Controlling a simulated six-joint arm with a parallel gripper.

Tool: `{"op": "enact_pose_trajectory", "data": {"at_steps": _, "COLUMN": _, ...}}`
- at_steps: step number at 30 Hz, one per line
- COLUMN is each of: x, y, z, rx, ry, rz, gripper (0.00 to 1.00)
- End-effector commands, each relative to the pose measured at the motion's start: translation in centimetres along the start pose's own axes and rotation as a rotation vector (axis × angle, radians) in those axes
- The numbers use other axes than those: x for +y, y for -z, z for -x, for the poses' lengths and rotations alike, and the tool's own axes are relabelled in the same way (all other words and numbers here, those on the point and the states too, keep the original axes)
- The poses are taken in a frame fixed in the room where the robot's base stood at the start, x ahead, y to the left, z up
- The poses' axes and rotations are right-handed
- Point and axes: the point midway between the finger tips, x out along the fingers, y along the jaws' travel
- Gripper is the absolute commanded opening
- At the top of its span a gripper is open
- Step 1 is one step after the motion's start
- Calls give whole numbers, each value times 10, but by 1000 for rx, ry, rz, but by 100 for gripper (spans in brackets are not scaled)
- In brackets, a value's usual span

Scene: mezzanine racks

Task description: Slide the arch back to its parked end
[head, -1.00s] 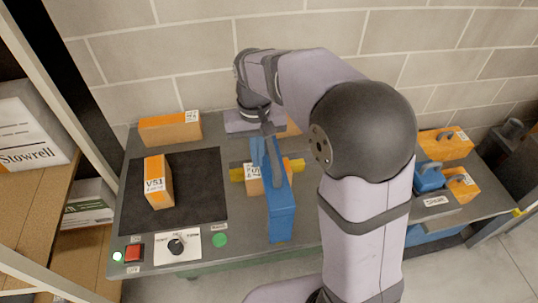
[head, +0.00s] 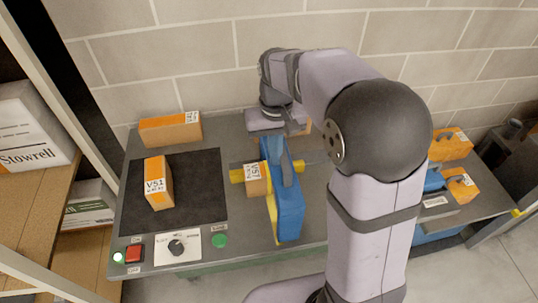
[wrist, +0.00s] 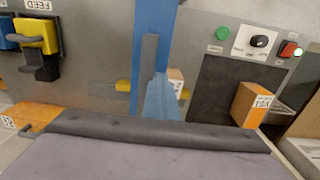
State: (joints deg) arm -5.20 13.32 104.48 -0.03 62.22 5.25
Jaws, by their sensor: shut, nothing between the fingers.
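The blue arch (head: 290,215) stands across the bench right of the dark mat, with a yellow edge along its left side. It also shows in the wrist view (wrist: 153,20), running upward from the middle. My gripper (head: 287,178) is shut and empty, pointing down at the arch's upper part. In the wrist view its grey finger (wrist: 150,60) overlaps the blue; touch cannot be told for sure. A yellow rail piece (head: 237,176) shows left of the arch. A small labelled box (head: 256,181) sits just left of the arch.
A dark mat (head: 215,190) carries an orange V51 box (head: 158,183). Another orange box (head: 170,129) lies behind it. A red button (head: 134,254), a knob panel (head: 178,247) and a green button (head: 219,241) line the front edge. Blue and orange handled items (head: 462,186) stand right.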

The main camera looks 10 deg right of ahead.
Motion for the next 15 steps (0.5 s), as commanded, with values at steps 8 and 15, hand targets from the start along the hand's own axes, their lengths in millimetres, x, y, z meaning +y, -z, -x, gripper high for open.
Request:
{"op": "enact_pose_trajectory", "data": {"at_steps": 8, "x": 18, "y": 0, "z": 0, "rx": -1, "ry": -1, "rz": -1, "gripper": 0}}
{"op": "enact_pose_trajectory", "data": {"at_steps": 15, "x": 33, "y": 0, "z": 0, "rx": -1, "ry": -1, "rz": -2, "gripper": 0}}
